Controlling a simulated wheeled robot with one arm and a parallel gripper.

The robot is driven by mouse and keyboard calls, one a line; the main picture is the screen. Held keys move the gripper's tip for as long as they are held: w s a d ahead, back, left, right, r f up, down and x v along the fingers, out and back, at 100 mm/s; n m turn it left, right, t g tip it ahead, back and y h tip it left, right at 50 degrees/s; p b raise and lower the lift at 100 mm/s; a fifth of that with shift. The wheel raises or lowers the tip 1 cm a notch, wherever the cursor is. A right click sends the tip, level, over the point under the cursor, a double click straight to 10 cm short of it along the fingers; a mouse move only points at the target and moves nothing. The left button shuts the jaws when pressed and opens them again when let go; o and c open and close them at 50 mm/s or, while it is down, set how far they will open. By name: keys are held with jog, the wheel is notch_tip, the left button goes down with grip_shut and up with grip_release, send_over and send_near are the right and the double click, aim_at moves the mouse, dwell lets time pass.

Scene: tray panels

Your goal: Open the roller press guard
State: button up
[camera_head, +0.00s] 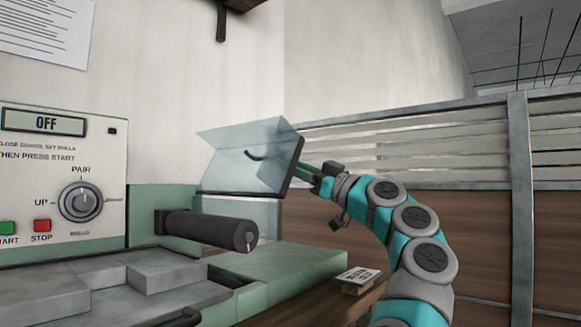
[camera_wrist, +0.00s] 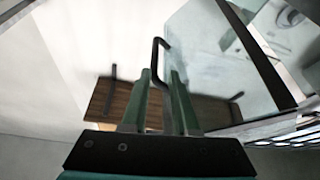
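The roller press guard is a clear bluish panel (camera_head: 235,165) with a dark edge strip. It stands raised and tilted above the rollers in the head view, and fills the upper right of the wrist view (camera_wrist: 205,50). A thin black hooked bar (camera_head: 256,156) shows through the panel; a similar bar (camera_wrist: 155,58) is at my fingertips in the wrist view. My gripper (camera_head: 299,170) is at the guard's right, by the dark edge. In the wrist view its green fingers (camera_wrist: 160,75) stand apart, with a gap at the tips. Contact with the bar is unclear.
The press panel (camera_head: 60,165) at left reads OFF and has a dial, a green and a red button. A dark roller handle (camera_head: 210,230) juts out below the guard. A small labelled block (camera_head: 358,280) lies on the wooden bench. A slatted rail stands behind at right.

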jog(key=b+v, duration=0.4)
jog(key=v, duration=0.5)
dwell(0.8)
jog(key=shift+s+a, duration=0.1)
jog(key=shift+s, duration=0.05)
dwell(0.5)
